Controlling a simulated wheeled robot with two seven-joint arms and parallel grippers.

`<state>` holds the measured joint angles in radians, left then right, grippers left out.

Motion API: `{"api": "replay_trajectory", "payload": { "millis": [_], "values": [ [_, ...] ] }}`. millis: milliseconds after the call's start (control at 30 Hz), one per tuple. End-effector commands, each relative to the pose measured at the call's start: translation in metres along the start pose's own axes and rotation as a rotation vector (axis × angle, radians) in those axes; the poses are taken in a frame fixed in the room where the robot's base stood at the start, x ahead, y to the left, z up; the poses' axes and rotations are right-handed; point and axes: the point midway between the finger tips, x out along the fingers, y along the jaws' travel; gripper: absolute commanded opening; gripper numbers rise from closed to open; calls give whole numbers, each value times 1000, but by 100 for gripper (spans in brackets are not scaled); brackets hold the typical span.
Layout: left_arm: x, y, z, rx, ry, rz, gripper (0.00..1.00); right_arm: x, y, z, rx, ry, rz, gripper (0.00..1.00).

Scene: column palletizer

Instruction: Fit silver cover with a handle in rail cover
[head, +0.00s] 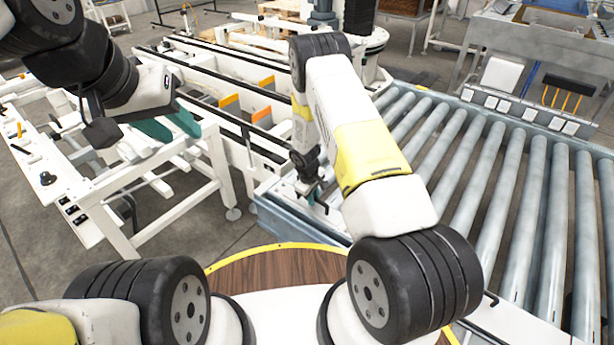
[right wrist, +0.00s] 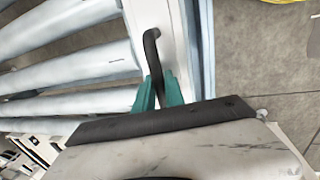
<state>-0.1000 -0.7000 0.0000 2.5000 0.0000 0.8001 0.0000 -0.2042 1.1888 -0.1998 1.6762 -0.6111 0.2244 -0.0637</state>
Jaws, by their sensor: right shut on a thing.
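The silver cover (right wrist: 176,45) is a pale flat strip beside the rollers in the right wrist view, with a dark bent handle (right wrist: 151,50) standing up from it. My right gripper (right wrist: 158,92) has its teal fingers closed around the handle; it also shows in the head view (head: 309,192), low at the near left end of the roller conveyor. I cannot tell where the cover ends and the rail begins, or whether it is fully seated. My left gripper (head: 168,125) has its teal fingers apart and empty, above the white frame at the left.
The roller conveyor (head: 500,190) fills the right side. A white frame table (head: 110,205) stands at the left, with a long conveyor (head: 225,80) with orange plates behind. Grey floor (head: 200,245) is open between the frame table and my base.

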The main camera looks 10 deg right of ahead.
Motion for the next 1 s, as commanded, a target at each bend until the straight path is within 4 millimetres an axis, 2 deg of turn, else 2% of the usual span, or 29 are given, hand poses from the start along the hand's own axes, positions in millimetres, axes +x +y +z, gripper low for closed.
{"api": "replay_trajectory", "payload": {
  "millis": [133,167,267,300,567,667,1000],
  "values": [
    [0,0,0,0,0,0,36,-1,1,-1,0,1,1,0],
    [0,0,0,0,0,0,36,-1,1,-1,0,1,1,16],
    [0,0,0,0,0,0,36,-1,1,0,0,1,1,36],
    [0,0,0,0,0,0,36,-1,1,0,0,1,1,40],
    [0,0,0,0,0,0,36,0,-1,1,0,-2,-2,40],
    [0,0,0,0,0,0,36,-5,0,0,0,-1,-1,40],
    [0,0,0,0,0,0,36,-60,0,-1,0,3,1,40]
  ]
}}
